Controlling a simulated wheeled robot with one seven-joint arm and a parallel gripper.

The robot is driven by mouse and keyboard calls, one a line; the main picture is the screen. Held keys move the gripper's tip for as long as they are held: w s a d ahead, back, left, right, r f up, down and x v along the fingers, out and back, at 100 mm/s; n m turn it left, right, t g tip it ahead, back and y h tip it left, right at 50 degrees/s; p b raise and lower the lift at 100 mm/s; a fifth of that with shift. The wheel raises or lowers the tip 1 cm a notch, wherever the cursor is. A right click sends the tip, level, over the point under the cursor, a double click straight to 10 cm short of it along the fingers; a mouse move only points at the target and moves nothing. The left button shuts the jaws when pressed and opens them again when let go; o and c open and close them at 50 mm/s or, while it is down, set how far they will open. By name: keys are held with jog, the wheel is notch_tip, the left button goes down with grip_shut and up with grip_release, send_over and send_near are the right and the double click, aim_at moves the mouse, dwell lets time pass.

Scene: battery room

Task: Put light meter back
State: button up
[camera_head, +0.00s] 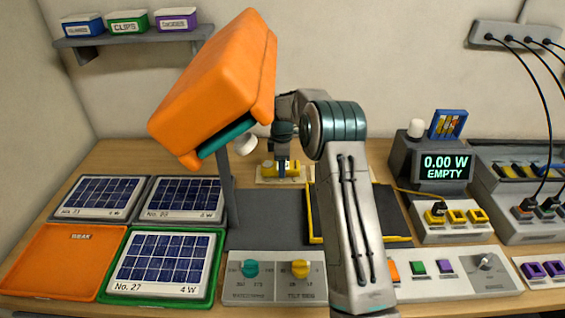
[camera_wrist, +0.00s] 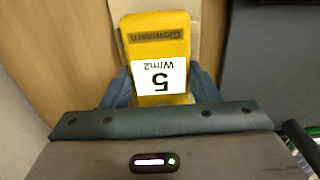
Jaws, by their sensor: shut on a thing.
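The yellow light meter (camera_head: 268,169) is at the back of the bench, over or on a pale beige pad (camera_head: 306,178). In the wrist view the light meter (camera_wrist: 155,35) shows a white display reading 5 W/m2, upside down in the picture. My gripper (camera_head: 283,167) is shut on it from above; in the wrist view the two blue-grey fingers of my gripper (camera_wrist: 160,88) are at its sides. The beige pad (camera_wrist: 198,30) shows behind the meter. I cannot tell whether the meter touches the pad.
A large orange lamp head (camera_head: 215,85) on a grey post overhangs the left. Solar panels (camera_head: 165,262) and an orange tray (camera_head: 55,262) lie at left. A knob panel (camera_head: 272,290) is in front. A display box (camera_head: 445,167) reading 0.00 W EMPTY and cabled sockets (camera_head: 455,218) are at right.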

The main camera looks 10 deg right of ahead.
jog(key=shift+f, duration=0.1)
jog(key=o, duration=1.2)
notch_tip(320, 180, up, 12)
jog(key=shift+r+b, duration=0.2)
jog(key=shift+b, duration=0.2)
